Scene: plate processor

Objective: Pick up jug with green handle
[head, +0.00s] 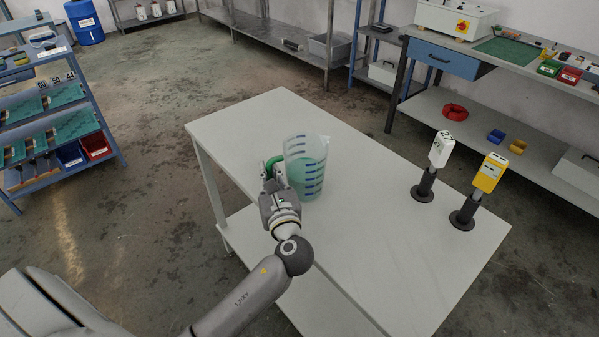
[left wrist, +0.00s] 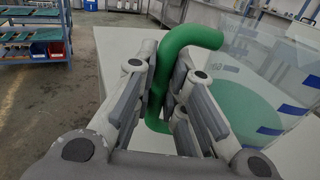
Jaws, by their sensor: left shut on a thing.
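The jug (head: 309,166) is clear with blue marks and green contents, and it stands upright on the white table (head: 400,262). Its green handle (left wrist: 186,45) faces left in the head view. My left gripper (head: 268,170) is at the jug's left side with its fingers around the handle. In the left wrist view, the fingers (left wrist: 168,97) are shut on the handle, which passes between them. The jug's wall (left wrist: 262,90) shows to the right of the fingers. I cannot tell whether the jug's base is lifted at all. My right gripper is not in view.
A white device (head: 441,150) and a yellow device (head: 489,173) stand on black stands at the table's right side. The table between them and the jug is clear. A blue rack (head: 110,138) stands at the left, and workbenches line the back wall.

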